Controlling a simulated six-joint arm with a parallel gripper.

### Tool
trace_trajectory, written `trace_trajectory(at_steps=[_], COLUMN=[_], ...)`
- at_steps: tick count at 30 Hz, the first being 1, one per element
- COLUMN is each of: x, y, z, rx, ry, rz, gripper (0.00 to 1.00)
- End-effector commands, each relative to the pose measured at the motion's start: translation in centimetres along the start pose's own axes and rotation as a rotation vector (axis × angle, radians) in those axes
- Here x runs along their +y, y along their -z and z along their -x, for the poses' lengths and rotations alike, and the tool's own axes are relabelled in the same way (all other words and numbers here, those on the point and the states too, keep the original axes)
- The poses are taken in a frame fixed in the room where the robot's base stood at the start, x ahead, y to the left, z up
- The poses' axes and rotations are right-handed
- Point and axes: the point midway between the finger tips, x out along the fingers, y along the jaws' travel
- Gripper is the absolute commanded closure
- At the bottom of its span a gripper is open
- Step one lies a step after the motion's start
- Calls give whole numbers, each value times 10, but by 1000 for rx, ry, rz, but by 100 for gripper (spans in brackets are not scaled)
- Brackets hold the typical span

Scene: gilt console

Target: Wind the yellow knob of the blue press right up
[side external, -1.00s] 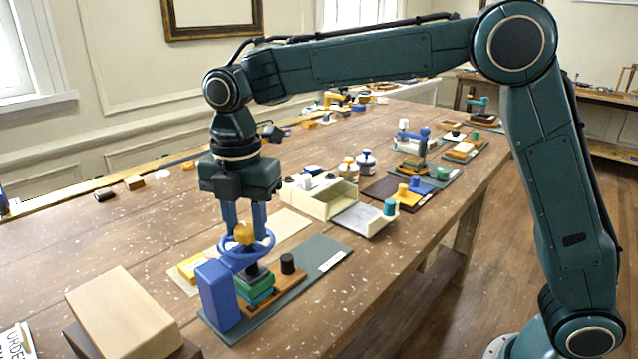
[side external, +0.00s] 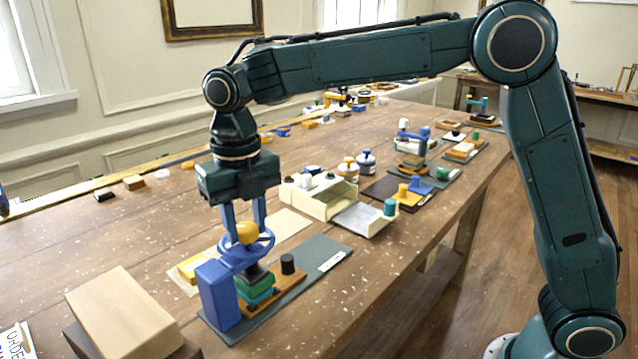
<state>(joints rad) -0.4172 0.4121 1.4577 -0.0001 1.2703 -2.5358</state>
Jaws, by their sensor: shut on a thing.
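The blue press (side external: 219,294) stands on a dark grey mat at the front left of the table. Its blue ring-shaped part (side external: 262,253) carries the yellow knob (side external: 241,231) on top. My gripper (side external: 241,226) points straight down from above, its two blue fingers shut on the yellow knob, one on each side. Under the ring, a dark block rests on a stack of green and teal pieces (side external: 256,287) on an orange-brown board (side external: 283,289). The gap between the press's dark block and the stack is too small to judge.
A black knob (side external: 287,264) stands on the board right beside the press. A large tan box (side external: 125,312) is close at the front left. The table's left middle is mostly clear.

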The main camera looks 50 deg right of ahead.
Motion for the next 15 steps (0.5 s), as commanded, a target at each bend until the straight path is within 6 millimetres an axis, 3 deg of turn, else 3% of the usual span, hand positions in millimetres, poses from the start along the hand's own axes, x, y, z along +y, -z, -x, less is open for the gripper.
trace_trajectory(at_steps=[15], x=[-1], y=[1], z=[-5], rx=[12], ry=[6], rz=[343], gripper=[90])
